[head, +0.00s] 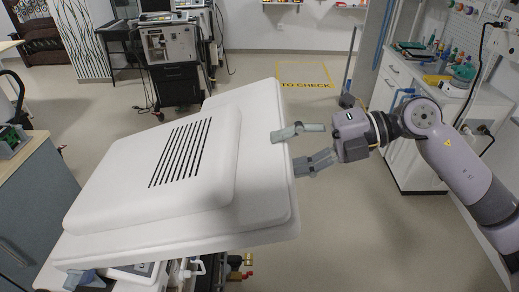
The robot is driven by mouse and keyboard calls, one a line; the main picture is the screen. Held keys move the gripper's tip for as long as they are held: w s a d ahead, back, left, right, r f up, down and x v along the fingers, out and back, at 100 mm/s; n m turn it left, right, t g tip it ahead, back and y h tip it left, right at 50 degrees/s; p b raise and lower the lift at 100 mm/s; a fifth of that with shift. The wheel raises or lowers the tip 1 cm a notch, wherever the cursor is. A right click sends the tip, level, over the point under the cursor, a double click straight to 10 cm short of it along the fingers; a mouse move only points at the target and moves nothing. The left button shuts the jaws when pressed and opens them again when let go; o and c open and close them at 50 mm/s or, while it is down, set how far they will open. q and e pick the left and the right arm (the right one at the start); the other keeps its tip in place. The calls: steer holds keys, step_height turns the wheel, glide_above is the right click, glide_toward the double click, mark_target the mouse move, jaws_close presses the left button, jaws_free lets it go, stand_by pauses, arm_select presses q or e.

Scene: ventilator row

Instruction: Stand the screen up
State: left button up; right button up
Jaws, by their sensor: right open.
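The screen (150,185) is a large white panel seen from its back, with a row of dark vent slots. It lies tilted over the machine below it in the head view. My right gripper (285,153) is open at the screen's right edge. One finger overlaps the panel's face in the picture, and the other is at or just beyond the edge. I cannot tell whether either finger touches it. The screen's front side and its hinge are hidden. My left gripper is not in view.
Part of the machine with hose fittings (240,262) shows under the screen. A grey-blue cabinet (45,205) stands at the left. A white counter (405,120) is at the right. Another ventilator (170,45) stands behind. The floor around the yellow "TO CHECK" marking (304,84) is clear.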

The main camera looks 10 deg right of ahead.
mark_target(260, 160)
steer(key=p+x, duration=0.1)
steer(key=x, duration=0.4)
steer(key=shift+a, duration=0.2)
steer(key=shift+w+a, duration=0.1)
steer(key=shift+a, duration=0.1)
steer(key=shift+f, duration=0.1)
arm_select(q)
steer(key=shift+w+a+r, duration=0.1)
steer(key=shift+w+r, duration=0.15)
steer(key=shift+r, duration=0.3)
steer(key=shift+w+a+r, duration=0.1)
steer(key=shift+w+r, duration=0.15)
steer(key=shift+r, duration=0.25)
arm_select(e)
jaws_close()
